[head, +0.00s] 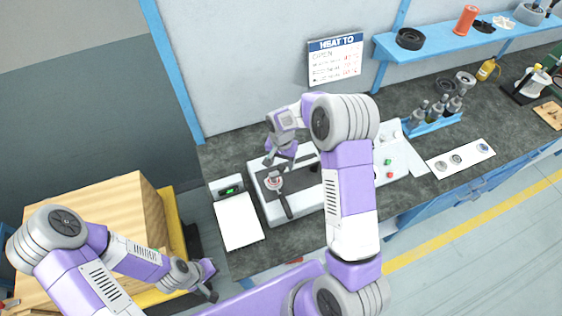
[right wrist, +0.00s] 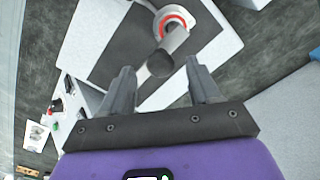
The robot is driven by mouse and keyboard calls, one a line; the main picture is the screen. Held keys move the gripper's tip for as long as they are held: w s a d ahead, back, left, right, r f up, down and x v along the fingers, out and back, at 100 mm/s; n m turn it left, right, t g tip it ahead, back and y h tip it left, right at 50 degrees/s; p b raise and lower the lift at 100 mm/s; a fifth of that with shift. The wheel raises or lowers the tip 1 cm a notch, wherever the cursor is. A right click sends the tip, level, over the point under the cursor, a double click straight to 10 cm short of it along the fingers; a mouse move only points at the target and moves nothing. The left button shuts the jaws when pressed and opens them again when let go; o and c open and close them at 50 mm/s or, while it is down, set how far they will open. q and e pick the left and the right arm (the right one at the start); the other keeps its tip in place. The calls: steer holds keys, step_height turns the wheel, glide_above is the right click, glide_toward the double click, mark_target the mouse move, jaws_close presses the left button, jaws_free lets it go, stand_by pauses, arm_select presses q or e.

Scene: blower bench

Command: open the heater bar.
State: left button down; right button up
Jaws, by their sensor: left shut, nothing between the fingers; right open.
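The heater is a white box (head: 306,200) with a dark top on the bench. What looks like its heater bar (head: 285,205) is a short bar with a dark end, beside a red and white ring (head: 273,181). In the right wrist view the bar's dark end (right wrist: 160,64) shows between my fingertips in the picture, with the red-marked ring (right wrist: 172,20) beyond. My right gripper (head: 276,166) is open above the heater; I cannot tell how far the bar is from the fingers. My left gripper (head: 212,284) is shut and empty, low in front of the bench, away from the heater.
A small unit with a green display (head: 230,190) and a white plate (head: 239,222) stand left of the heater. Grey bottles in a blue rack (head: 432,124) and a white strip with round parts (head: 460,159) lie right. A wooden crate (head: 100,225) stands at left.

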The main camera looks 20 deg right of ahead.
steer(key=shift+f, duration=0.45)
steer(key=shift+c, duration=0.3)
jaws_close()
